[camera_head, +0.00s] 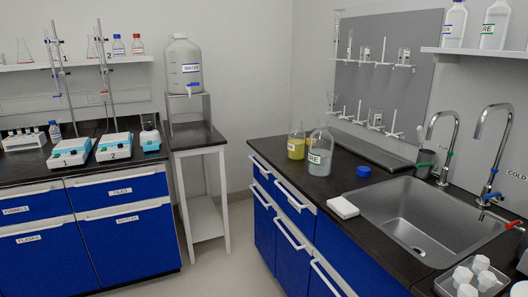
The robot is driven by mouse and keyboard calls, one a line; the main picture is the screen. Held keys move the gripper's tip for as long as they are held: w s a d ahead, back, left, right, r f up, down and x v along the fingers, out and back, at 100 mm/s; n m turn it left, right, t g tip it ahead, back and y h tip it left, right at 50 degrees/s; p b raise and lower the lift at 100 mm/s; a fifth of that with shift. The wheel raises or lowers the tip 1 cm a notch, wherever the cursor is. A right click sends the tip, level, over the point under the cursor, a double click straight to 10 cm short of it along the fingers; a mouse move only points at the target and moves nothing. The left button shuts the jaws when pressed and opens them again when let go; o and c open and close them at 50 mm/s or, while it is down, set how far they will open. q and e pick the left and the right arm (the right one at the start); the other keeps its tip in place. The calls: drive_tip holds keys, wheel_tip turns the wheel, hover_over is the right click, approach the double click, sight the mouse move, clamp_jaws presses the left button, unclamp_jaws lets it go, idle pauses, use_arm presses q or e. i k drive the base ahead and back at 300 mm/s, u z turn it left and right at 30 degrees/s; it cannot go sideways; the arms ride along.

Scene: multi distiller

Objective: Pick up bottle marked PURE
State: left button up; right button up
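A clear round glass bottle (320,152) with grey-looking contents stands upright on the dark counter left of the sink. Its label has green edging and shows letters ending in "RE"; the rest is turned out of sight. A smaller vessel with yellow contents (296,144) stands just behind it to the left. Neither of my grippers is in view.
A blue cap (363,171) and a white block (342,207) lie on the counter near the sink (418,222). Two tall taps rise behind the sink. A tray (446,284) of white pieces is at bottom right. A large WATER container (185,68) stands left on a stand.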

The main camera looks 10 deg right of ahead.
sight(321, 151)
drive_tip(key=u, duration=0.9)
drive_tip(key=i, duration=2.65)
drive_tip(key=z, duration=3.7)
